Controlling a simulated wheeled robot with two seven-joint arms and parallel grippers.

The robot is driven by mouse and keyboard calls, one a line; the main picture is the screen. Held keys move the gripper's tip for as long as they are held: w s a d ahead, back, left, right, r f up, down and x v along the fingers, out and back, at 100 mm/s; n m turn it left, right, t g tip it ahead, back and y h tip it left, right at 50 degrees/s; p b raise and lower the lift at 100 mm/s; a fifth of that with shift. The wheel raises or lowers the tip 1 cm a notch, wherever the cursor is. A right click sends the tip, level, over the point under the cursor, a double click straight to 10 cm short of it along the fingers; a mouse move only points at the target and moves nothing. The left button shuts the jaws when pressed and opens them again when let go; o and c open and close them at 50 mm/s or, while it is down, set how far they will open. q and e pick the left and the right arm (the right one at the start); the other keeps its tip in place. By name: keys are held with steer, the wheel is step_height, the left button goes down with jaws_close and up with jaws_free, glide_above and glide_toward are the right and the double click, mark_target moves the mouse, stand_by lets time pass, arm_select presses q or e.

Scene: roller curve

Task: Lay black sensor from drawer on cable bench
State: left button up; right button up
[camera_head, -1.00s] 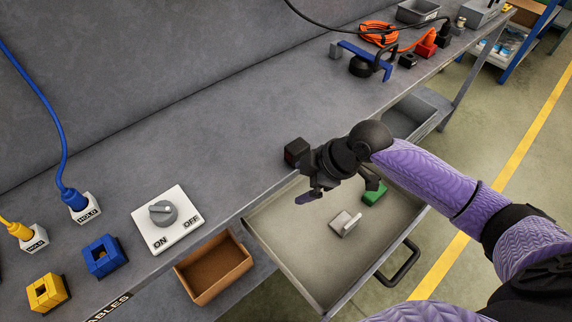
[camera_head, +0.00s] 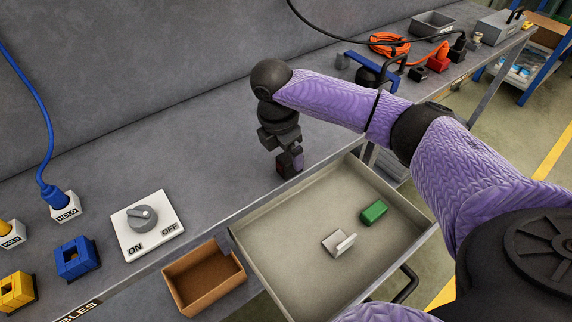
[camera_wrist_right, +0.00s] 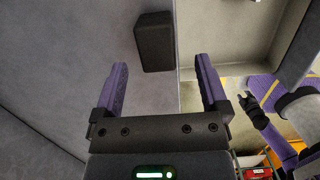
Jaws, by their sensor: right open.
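The black sensor (camera_head: 283,169), a small dark block, rests on the grey bench (camera_head: 200,140) close to its front edge, beside the open drawer (camera_head: 290,272). It also shows in the right wrist view (camera_wrist_right: 155,41), on the bench surface. My right gripper (camera_head: 287,158) points down at the sensor and partly hides it in the head view. In the wrist view its purple fingers (camera_wrist_right: 160,75) are apart, with the sensor ahead of the gap and nothing clamped. My left gripper seems to show small in the wrist view (camera_wrist_right: 247,103); its jaws are unclear.
The drawer holds a green block (camera_head: 374,211) and a grey bracket (camera_head: 338,243). A cardboard box (camera_head: 205,275) hangs left of the drawer. A white ON/OFF switch plate (camera_head: 148,225) and blue socket block (camera_head: 77,257) are on the left. The bench's middle is clear.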

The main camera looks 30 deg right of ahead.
mark_target(290, 156)
steer(key=f+b, duration=0.1)
steer(key=f, duration=0.1)
steer(key=d+f, duration=0.1)
steer(key=f, duration=0.2)
steer(key=shift+w+d+b, duration=0.15)
steer(key=shift+d+b, duration=0.05)
steer(key=shift+b, duration=0.2)
steer(key=shift+r, duration=0.1)
steer(key=shift+c, duration=0.3)
jaws_close()
